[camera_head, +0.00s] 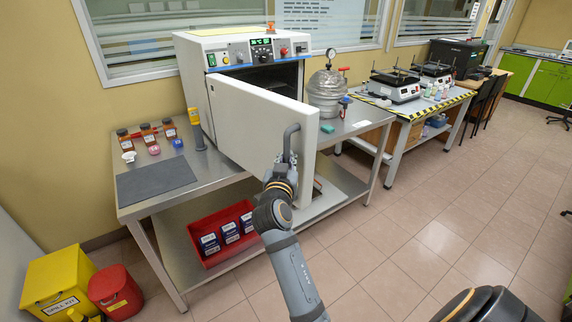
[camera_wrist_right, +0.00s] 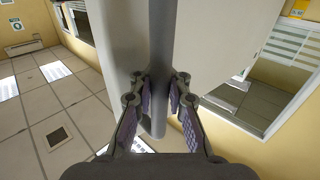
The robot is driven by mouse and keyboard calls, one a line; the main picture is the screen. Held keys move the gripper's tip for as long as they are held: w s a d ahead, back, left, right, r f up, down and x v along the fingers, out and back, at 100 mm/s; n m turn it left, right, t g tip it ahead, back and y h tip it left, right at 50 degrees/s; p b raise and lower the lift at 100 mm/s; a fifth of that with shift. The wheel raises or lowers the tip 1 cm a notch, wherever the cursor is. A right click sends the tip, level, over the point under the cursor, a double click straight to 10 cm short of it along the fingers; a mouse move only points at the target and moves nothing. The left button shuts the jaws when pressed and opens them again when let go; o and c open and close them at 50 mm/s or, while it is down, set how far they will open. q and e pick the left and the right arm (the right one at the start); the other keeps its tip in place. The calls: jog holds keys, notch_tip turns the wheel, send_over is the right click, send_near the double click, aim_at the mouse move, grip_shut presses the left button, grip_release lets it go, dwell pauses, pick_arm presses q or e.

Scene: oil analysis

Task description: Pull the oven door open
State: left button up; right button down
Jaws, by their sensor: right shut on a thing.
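The oven (camera_head: 240,60) stands on a steel table, with a control panel of knobs and a lit display along its top. Its white door (camera_head: 245,120) is swung partly open, and the dark inside shows above the door's top edge. The grey bar handle (camera_head: 287,140) is near the door's free edge. My right gripper (camera_head: 283,168) is shut on the handle's lower part. In the right wrist view the handle (camera_wrist_right: 158,60) runs between the two fingers (camera_wrist_right: 158,100), beside the door (camera_wrist_right: 215,45). My left gripper is not in view.
Sample jars (camera_head: 147,133), a dark mat (camera_head: 155,180) and a grey cylinder (camera_head: 198,137) are on the table (camera_head: 210,168) left of the door. A red bin (camera_head: 205,255) sits on the lower shelf. Floor at right is clear.

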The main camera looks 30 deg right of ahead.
jog(key=shift+s+a+f, duration=0.1)
jog(key=shift+a, duration=0.15)
jog(key=c, duration=1.7)
grip_release()
jog(key=o, duration=0.4)
jog(key=shift+s+d, duration=0.15)
jog(key=shift+s, duration=0.15)
jog(key=shift+w, duration=0.1)
